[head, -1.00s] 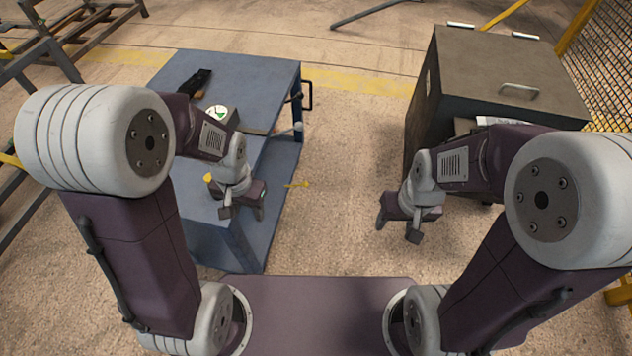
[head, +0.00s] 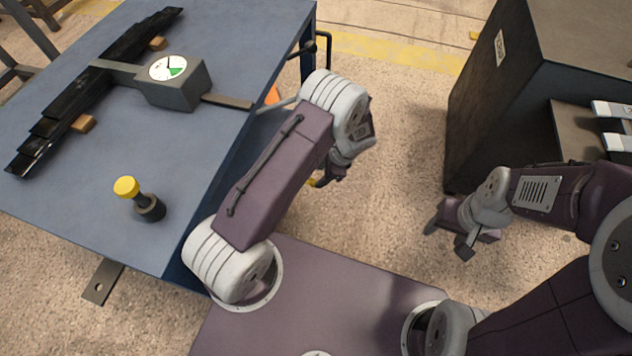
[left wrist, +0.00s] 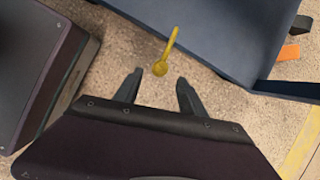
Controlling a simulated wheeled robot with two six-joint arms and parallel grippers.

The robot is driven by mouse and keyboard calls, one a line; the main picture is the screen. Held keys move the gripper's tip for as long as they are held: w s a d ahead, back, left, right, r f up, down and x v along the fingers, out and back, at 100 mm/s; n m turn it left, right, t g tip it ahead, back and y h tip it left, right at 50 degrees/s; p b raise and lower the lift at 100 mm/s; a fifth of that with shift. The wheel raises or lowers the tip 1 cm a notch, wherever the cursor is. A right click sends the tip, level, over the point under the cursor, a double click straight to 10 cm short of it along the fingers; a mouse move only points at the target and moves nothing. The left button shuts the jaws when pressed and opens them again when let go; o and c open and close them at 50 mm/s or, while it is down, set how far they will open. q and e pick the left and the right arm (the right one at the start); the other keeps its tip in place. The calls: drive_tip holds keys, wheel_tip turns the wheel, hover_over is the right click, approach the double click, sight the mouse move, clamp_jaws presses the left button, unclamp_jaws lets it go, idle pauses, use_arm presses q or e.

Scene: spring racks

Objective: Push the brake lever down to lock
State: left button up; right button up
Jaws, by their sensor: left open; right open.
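A yellow lever with a round knob (left wrist: 162,66) shows in the left wrist view, sticking out beside the blue cart (left wrist: 215,40) above the floor. I take it for the brake lever. In the head view only a bit of yellow (head: 314,182) shows beside my left gripper (head: 330,176), which my own arm mostly hides. In the left wrist view the two fingers of my left gripper (left wrist: 158,84) are apart, with the knob between and just beyond their tips; I cannot see contact. My right gripper (head: 450,236) is open and empty over the floor, left of the dark cabinet.
The blue cart (head: 215,135) carries black leaf springs (head: 85,100), a dial gauge box (head: 172,82) and a yellow-knobbed dark post (head: 140,198). The dark cabinet (head: 490,110) stands right. Floor between them is free. An orange piece (head: 272,95) shows at the cart's side.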

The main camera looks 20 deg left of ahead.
sight(315, 181)
use_arm(q)
drive_tip(key=b+x, duration=0.3)
drive_tip(key=x, duration=0.4)
drive_tip(key=shift+f, duration=0.1)
clamp_jaws()
idle(1.1)
